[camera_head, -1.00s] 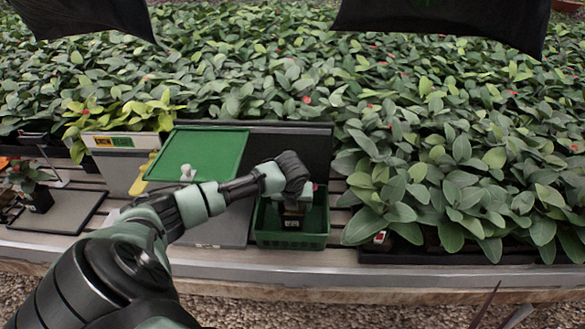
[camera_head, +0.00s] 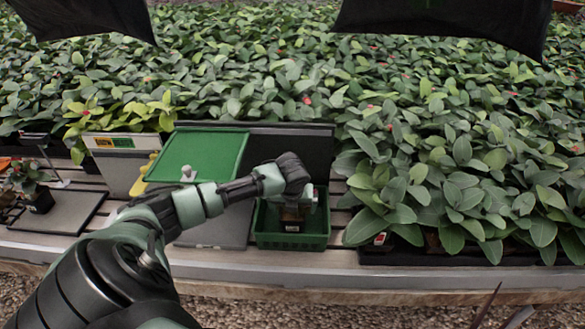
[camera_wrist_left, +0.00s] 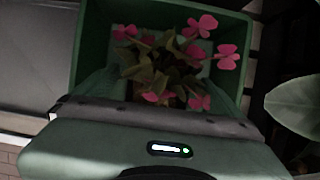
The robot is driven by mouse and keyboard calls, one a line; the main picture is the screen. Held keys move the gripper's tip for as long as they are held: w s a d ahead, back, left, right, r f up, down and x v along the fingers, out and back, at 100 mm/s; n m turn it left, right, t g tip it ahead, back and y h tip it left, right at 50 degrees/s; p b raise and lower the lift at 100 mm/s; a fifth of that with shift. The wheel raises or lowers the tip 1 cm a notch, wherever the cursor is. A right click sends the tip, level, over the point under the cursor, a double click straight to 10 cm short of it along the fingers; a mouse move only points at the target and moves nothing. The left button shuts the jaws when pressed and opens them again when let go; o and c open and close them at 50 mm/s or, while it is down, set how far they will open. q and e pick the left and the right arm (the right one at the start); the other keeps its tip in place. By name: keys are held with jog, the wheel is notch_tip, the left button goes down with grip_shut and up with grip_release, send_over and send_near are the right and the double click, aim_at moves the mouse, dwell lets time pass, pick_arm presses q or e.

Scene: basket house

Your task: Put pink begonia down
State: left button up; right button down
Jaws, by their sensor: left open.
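The pink begonia shows in the left wrist view (camera_wrist_left: 150,72), with pink flowers and green leaves, inside a green basket (camera_wrist_left: 88,40). In the head view its small dark pot with a white label (camera_head: 291,226) is inside the green basket (camera_head: 290,242), and my gripper hides most of the plant. My left gripper (camera_head: 297,197) reaches down into the basket from above. In the wrist view its fingers (camera_wrist_left: 165,85) are apart, one on each side of the begonia. Contact with the pot cannot be told.
A green tray lid (camera_head: 200,153) and a grey box (camera_head: 120,165) stand left of the basket. Dense leafy plants (camera_head: 450,170) crowd the back and right.

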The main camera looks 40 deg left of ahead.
pick_arm(q)
jog(key=v, duration=1)
jog(key=shift+f, duration=0.1)
